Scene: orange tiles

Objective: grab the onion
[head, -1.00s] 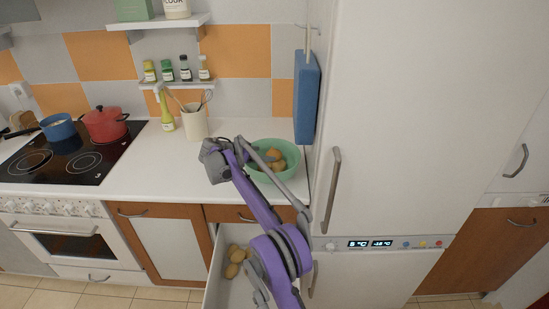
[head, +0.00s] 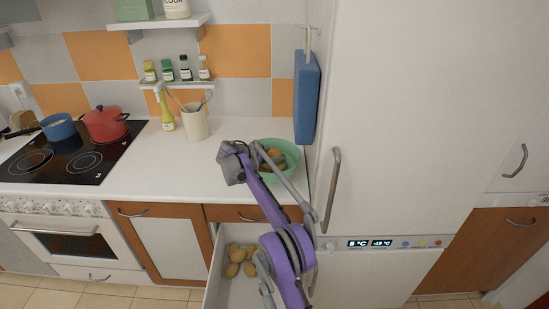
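My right arm reaches up from the bottom of the head view, and its gripper (head: 232,163) is over the counter's front part, just left of the green bowl. I cannot tell whether its fingers are open or shut. The green bowl (head: 291,153) stands on the counter beside the fridge and holds brownish-yellow round items (head: 273,157), partly hidden by my arm. Several similar yellowish-brown items (head: 236,254) lie in the open drawer (head: 217,283) below. I cannot tell which of these is an onion. My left gripper is not in view.
The tall white fridge (head: 420,120) closes off the right side. A utensil crock (head: 195,125) and a yellow-green bottle (head: 166,118) stand at the back. A red pot (head: 105,125) and a blue pot (head: 58,127) are on the stove. The counter's middle is clear.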

